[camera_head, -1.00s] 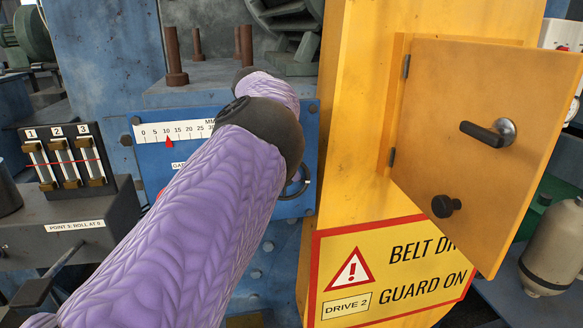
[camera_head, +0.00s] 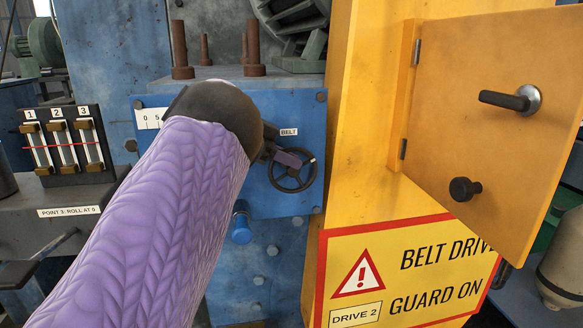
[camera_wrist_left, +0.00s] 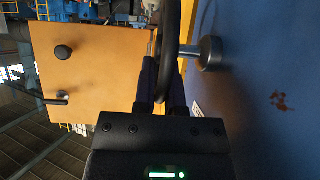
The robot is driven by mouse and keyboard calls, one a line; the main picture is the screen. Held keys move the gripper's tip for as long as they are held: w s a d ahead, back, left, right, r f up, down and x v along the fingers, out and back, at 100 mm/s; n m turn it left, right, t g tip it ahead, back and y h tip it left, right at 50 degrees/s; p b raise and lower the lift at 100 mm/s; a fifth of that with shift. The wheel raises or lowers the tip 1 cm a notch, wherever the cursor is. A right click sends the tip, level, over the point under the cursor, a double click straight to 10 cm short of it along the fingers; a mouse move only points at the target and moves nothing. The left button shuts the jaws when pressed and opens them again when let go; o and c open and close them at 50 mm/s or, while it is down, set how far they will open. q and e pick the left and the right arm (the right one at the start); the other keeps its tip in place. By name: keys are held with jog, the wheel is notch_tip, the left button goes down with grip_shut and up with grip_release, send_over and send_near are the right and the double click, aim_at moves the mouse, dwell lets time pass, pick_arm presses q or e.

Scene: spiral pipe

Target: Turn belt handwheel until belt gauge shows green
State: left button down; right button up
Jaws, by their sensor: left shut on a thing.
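The belt handwheel (camera_head: 292,188) is a small dark wheel on the blue panel, under a BELT label (camera_head: 289,132). My left gripper (camera_head: 288,159) reaches it from the left, with its fingers at the upper part of the wheel. In the left wrist view the dark wheel rim (camera_wrist_left: 172,35) passes between the gripper's fingers (camera_wrist_left: 161,85), which are shut on it. A grey hub or shaft (camera_wrist_left: 209,53) is to the right. No belt gauge or green marking is visible; my arm covers part of the panel. My right gripper is out of view.
A yellow guard post stands right of the wheel, with an open orange door (camera_head: 480,110) and a warning sign (camera_head: 400,270). A white scale (camera_head: 149,117) is mostly hidden by my arm. A three-column indicator (camera_head: 64,145) stands at the left.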

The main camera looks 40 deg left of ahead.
pick_arm(q)
jog(key=shift+s+a+t+h+b, duration=0.1)
jog(key=shift+t+h+b, duration=0.35)
jog(key=shift+t, duration=0.15)
jog(key=c, duration=0.7)
grip_release()
jog(key=shift+r, duration=0.35)
notch_tip(320, 180, up, 9)
jog(key=shift+a+r, duration=0.1)
